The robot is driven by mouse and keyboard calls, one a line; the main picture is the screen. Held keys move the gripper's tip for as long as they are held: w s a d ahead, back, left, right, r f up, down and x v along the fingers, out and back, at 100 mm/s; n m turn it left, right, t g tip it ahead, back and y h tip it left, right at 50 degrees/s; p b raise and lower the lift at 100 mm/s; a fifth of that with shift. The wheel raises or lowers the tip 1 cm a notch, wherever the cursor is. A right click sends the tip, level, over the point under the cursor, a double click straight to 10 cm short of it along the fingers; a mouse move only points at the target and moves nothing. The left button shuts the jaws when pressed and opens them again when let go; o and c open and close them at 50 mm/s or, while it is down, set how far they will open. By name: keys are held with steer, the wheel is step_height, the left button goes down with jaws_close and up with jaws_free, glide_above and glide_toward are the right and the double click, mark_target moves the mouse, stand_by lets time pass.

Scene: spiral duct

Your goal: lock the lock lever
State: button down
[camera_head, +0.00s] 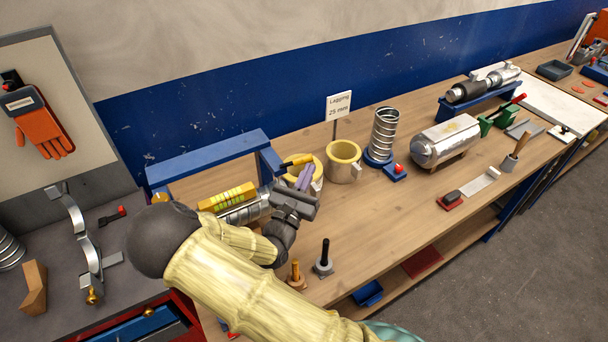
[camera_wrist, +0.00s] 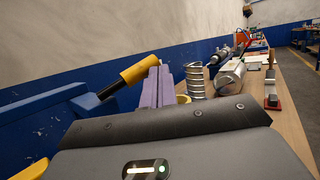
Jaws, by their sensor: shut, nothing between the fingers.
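The lock lever, a black rod with a yellow grip, shows in the head view (camera_head: 298,161) at the right end of the blue frame (camera_head: 207,155). In the wrist view the lever (camera_wrist: 138,70) slants up to the right from the blue frame (camera_wrist: 50,105). My gripper (camera_head: 307,172) has its two purple fingers together with nothing between them. In the wrist view the fingers of my gripper (camera_wrist: 158,76) are just right of the yellow grip; I cannot tell whether they touch it. A ribbed silver duct (camera_head: 245,213) lies in the frame, partly hidden by my arm.
Two short upright posts (camera_head: 324,262) stand near the bench's front edge. Bare wood (camera_head: 385,215) lies right of my gripper.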

steer(key=shift+w+d, duration=0.15)
steer(key=shift+w, duration=0.2)
stand_by(0.4)
steer(key=shift+d, duration=0.1)
steer(key=s+d+f+b, duration=0.1)
steer(key=s, duration=0.3)
steer(key=s+d+f+b, duration=0.1)
steer(key=s+f, duration=0.1)
steer(key=s, duration=0.2)
steer(key=s+d+f+b, duration=0.1)
steer(key=s, duration=0.3)
steer(key=shift+d+f+b, duration=0.25)
steer(key=shift+f+b, duration=0.05)
steer(key=shift+b, duration=0.1)
steer(key=shift+s+a, duration=0.1)
steer(key=shift+s, duration=0.25)
